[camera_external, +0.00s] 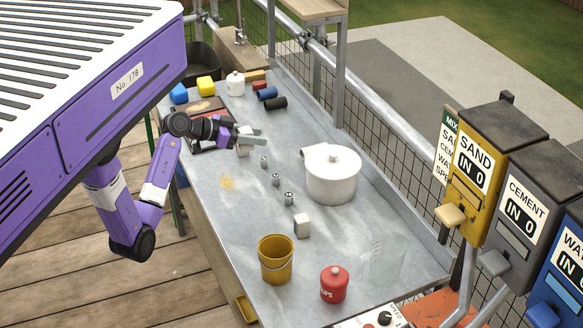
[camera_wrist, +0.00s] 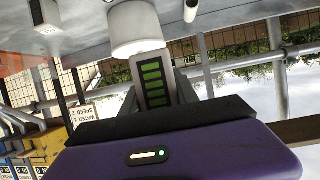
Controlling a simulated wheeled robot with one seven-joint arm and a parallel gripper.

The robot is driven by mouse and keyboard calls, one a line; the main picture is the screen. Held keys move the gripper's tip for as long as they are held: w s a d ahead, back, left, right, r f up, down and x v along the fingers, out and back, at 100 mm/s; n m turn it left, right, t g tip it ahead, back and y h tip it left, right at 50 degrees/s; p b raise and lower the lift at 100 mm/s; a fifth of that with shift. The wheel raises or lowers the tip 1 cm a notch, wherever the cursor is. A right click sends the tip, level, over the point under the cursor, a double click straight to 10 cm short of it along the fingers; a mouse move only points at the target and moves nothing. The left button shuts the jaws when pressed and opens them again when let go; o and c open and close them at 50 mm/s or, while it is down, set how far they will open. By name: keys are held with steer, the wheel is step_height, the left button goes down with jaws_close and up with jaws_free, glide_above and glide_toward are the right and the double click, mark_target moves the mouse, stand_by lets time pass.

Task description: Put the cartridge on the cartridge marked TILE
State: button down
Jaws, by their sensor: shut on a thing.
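My gripper (camera_external: 250,139) is over the far half of the metal table, shut on a small pale thing (camera_external: 243,148). I take it to be the cartridge; the fingers partly hide it. In the wrist view the jaws point away from the camera, and a dark panel with green bars (camera_wrist: 152,85) shows there. A white rounded cylinder (camera_wrist: 135,28) shows beyond it; I cannot tell whether it is held. Several small grey cylinders (camera_external: 276,180) stand in a row right of and nearer than the gripper. Their marks are too small to read, and I cannot make out TILE.
A white lidded pot (camera_external: 331,178) stands right of the row. A pale block (camera_external: 302,226), yellow bucket (camera_external: 276,262), red lidded jar (camera_external: 334,286) and clear jug (camera_external: 386,262) are nearer. Blue and black rolls (camera_external: 276,103) lie behind.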

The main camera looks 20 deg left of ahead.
steer(key=s+d+r+m+g+h+b, duration=0.1)
steer(key=s+d+r+m+g, duration=0.25)
steer(key=d, duration=0.35)
steer(key=s+d+r+m+g+h+b, duration=0.15)
steer(key=s+d, duration=0.25)
steer(key=d, duration=0.4)
steer(key=s+d+r+m+g+h, duration=0.1)
steer(key=s+d+r+m+g, duration=0.25)
steer(key=d, duration=0.35)
glide_above(302, 226)
steer(key=w+d, duration=0.2)
step_height(302, 226, down, 16)
steer(key=shift+f, duration=2.25)
steer(key=shift+f, duration=0.1)
steer(key=c, duration=0.9)
jaws_free()
